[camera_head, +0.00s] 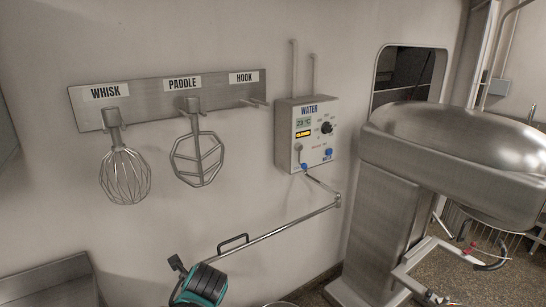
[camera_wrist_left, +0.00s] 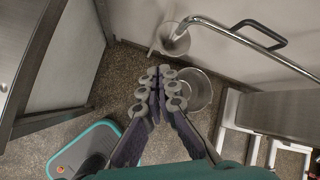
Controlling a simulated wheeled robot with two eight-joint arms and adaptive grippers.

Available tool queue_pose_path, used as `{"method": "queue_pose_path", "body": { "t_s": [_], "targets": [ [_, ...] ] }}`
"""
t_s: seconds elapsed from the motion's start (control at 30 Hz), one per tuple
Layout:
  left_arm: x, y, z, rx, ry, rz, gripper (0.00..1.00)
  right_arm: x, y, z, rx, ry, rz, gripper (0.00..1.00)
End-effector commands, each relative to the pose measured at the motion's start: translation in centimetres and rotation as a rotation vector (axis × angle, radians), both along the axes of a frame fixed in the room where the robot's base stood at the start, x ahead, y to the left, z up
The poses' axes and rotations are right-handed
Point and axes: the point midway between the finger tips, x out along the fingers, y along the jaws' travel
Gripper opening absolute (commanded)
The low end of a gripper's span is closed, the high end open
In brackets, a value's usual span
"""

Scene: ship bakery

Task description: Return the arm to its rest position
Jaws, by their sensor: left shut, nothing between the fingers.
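My left gripper (camera_wrist_left: 158,88) shows in the wrist view with its fingers together and nothing between them. It hangs above the speckled floor, with a round metal bowl (camera_wrist_left: 199,92) beyond and partly behind its fingers. In the head view a teal and black part of my left arm shows at the bottom edge, below the water pipe (camera_head: 270,236); the fingertips cannot be made out there. My right gripper is in neither view.
A large steel mixer (camera_head: 390,205) stands at the right. A water box (camera_head: 307,135) is on the wall. A rack (camera_head: 150,103) holds a whisk (camera_head: 125,175) and a paddle (camera_head: 197,160); its hook place is empty. A steel counter (camera_head: 50,285) is at lower left.

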Motion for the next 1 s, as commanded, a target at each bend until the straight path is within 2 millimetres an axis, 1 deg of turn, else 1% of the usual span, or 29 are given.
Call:
{"method": "queue_pose_path", "body": {
  "t_s": [0.03,0.1,0.17,0.3,0.4,0.5,0.6,0.7,1.0],
  "targets": [
    [-1.8,0.0,-0.4,-0.120,-0.052,0.123,0.00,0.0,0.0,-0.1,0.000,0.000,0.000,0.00],
    [-4.0,-0.3,-0.9,-0.305,-0.126,0.317,0.00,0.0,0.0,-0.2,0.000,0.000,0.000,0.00],
    [-5.8,-0.7,-1.4,-0.462,-0.183,0.487,0.00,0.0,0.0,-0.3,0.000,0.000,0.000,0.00],
    [-9.6,-1.8,-2.8,-0.817,-0.290,0.889,0.00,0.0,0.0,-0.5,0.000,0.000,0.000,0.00],
    [-11.6,-2.5,-3.8,-1.029,-0.337,1.149,0.00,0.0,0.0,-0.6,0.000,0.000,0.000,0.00],
    [-13.0,-3.2,-4.5,-1.188,-0.363,1.351,0.00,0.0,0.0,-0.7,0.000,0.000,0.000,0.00],
    [-13.8,-3.6,-4.9,-1.284,-0.374,1.482,0.00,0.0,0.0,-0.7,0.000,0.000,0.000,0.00],
    [-14.1,-3.8,-5.1,-1.328,-0.379,1.543,0.00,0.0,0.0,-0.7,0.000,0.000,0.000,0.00],
    [-14.1,-3.8,-5.1,-1.328,-0.379,1.543,0.00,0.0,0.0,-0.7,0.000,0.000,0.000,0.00]
  ]
}}
